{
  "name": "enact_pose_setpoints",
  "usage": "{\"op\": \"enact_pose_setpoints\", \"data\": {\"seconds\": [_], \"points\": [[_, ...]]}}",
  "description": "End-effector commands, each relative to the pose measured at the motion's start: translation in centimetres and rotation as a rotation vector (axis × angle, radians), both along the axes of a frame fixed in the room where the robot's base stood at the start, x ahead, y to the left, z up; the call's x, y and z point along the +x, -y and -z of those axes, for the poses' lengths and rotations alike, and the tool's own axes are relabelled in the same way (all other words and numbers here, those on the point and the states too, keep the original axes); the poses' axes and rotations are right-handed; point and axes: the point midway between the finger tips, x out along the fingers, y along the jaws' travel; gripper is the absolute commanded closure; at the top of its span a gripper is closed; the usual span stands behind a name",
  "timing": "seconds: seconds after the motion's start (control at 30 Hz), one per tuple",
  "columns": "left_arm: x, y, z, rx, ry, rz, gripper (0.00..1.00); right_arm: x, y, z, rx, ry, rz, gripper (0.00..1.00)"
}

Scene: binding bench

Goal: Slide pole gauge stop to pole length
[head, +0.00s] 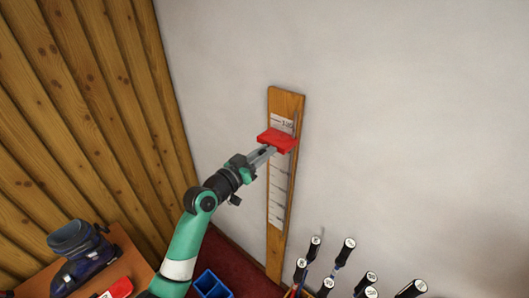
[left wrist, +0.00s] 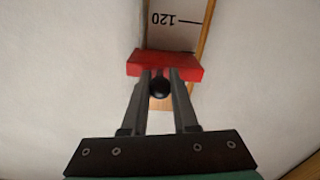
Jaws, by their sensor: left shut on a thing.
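The wooden gauge board (head: 276,245) stands upright against the wall with a white marked scale (head: 278,205). The red stop (head: 277,140) sits across its upper part, just below a printed number too small to read surely. My left gripper (head: 267,151) is at the front of the stop. Its fingers (left wrist: 159,78) are shut on the stop's black knob (left wrist: 159,88). My right gripper is in neither view.
Several poles with numbered tops (head: 349,243) stand at the lower right. A ski boot (head: 82,255) is on an orange-brown bench (head: 128,245) at the lower left, and a blue bin (head: 211,284) is below. The wall around the gauge is bare.

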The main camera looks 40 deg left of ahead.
Motion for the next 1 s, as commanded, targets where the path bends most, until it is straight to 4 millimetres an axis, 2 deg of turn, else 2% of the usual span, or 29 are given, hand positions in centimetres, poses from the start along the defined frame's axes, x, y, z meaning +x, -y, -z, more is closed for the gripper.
{"op": "enact_pose_setpoints", "data": {"seconds": [0.17,0.37,0.8,1.0], "points": [[0.0,0.0,1.9,0.0,-0.001,0.0,1.0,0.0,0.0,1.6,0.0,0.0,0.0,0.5],[0.0,0.0,6.7,-0.002,-0.006,0.001,1.0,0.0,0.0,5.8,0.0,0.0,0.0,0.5],[0.0,0.0,22.3,-0.001,-0.007,0.001,1.0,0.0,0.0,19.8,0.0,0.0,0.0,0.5],[0.0,0.0,28.6,0.0,-0.006,0.001,1.0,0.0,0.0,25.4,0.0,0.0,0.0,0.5]]}}
